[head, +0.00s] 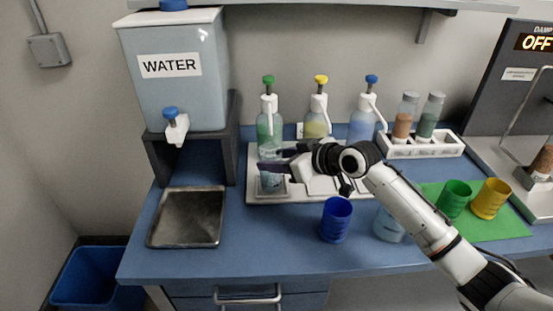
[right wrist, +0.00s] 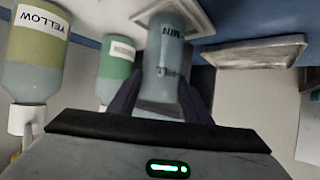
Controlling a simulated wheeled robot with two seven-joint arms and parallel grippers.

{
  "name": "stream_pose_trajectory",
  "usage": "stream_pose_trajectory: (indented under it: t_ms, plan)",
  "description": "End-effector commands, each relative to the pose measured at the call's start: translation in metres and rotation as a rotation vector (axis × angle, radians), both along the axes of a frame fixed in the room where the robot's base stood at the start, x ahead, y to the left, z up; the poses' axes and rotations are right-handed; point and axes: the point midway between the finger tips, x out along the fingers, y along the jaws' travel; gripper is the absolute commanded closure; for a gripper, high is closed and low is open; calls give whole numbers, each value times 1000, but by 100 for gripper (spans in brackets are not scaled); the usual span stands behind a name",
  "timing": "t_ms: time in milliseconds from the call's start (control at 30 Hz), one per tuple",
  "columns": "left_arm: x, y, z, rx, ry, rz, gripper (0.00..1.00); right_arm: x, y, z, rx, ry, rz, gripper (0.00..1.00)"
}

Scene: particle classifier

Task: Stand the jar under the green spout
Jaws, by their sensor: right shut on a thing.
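A clear pale-blue jar (head: 271,181) with dark markings is upright in front of the green-capped dispenser bottle (head: 265,128). The jar also shows in the right wrist view (right wrist: 163,62). My right gripper (head: 270,168) is shut on the jar, with a dark finger on each side. The jar's base is at a small square pad (right wrist: 195,18) on the white tray (head: 320,197); I cannot tell whether it touches. The green bottle's white spout (head: 266,103) is above the jar. The green bottle also shows in the right wrist view (right wrist: 117,62). My left gripper is not in view.
Yellow-capped (head: 318,122) and blue-capped (head: 363,124) bottles stand right of the green one. A blue cup (head: 336,219) and another clear container (head: 388,226) stand in front, near my right arm. A metal tray (head: 187,217) lies left, below the water tank (head: 172,90).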

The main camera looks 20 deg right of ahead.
Motion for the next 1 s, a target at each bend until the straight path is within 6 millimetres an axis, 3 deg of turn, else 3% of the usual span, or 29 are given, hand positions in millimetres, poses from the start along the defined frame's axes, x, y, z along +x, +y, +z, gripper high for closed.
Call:
stream_pose_trajectory:
  t_ms: [67, 100, 200, 567, 1000]
  plan:
    - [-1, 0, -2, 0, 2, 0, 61, 0, 0, -2, 0, -1, 0, 99]
    - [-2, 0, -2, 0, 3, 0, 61, 0, 0, -3, 0, 1, 0, 51]
    - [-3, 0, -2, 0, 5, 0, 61, 0, 0, -3, -1, 2, 0, 37]
    - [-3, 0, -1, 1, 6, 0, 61, -1, -1, 2, -1, -1, 0, 37]
    - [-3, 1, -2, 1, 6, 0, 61, -67, -38, 41, -5, 0, 0, 37]
